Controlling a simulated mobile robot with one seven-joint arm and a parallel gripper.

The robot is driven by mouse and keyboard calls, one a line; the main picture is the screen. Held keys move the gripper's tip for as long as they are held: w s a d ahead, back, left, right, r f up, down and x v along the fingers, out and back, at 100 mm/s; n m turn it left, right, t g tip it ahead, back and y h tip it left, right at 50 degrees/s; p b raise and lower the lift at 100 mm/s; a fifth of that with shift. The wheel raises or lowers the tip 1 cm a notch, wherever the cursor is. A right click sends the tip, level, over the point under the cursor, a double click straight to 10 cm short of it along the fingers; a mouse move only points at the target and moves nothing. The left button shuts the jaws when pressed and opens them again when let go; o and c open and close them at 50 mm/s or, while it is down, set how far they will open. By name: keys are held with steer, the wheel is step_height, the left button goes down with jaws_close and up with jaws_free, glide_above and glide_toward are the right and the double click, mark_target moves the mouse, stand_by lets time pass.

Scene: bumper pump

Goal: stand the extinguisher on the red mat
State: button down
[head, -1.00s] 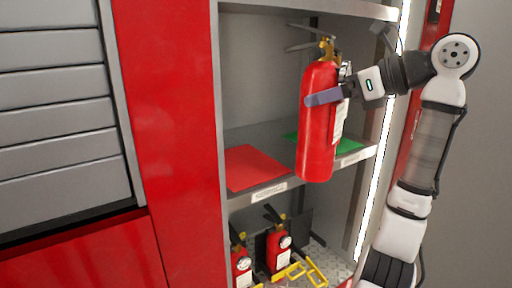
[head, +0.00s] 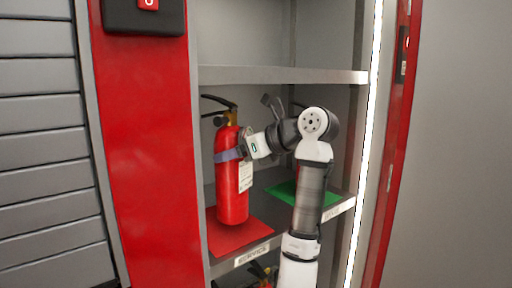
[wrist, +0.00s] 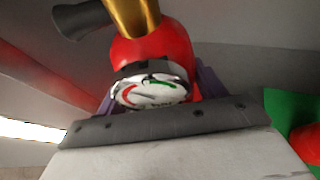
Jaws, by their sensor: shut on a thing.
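The red extinguisher (head: 233,190) stands upright over the red mat (head: 238,237) on the middle shelf. Its base looks to be at the mat, but I cannot tell whether it touches. My gripper (head: 230,155) is shut around its upper body from the right, with a purple finger across the front. In the wrist view the extinguisher's red shoulder (wrist: 155,50), brass neck and gauge (wrist: 150,93) are close between the fingers. The mat's rear part is hidden behind the extinguisher.
A green mat (head: 283,192) lies to the right on the same shelf. Something red stands there, mostly hidden by my arm; it also shows at the wrist view's right edge (wrist: 308,143). An upper shelf (head: 285,75) is above. Another extinguisher shows partly below.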

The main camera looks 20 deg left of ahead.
mark_target(232, 164)
steer(key=shift+w+a+f+p, duration=0.1)
steer(key=shift+a+f+p, duration=0.15)
steer(key=shift+f, duration=0.25)
steer(key=shift+a+f+p, duration=0.2)
steer(key=shift+f+p, duration=0.1)
steer(key=shift+f, duration=0.25)
steer(key=shift+w+a+f+p, duration=0.1)
steer(key=shift+a+f+p, duration=0.15)
steer(key=shift+f, duration=0.25)
steer(key=shift+c, duration=1)
jaws_free()
steer(key=shift+f, duration=0.2)
steer(key=shift+d, duration=0.1)
steer(key=b+v, duration=0.3)
steer(key=v, duration=0.9)
steer(key=shift+s, duration=0.15)
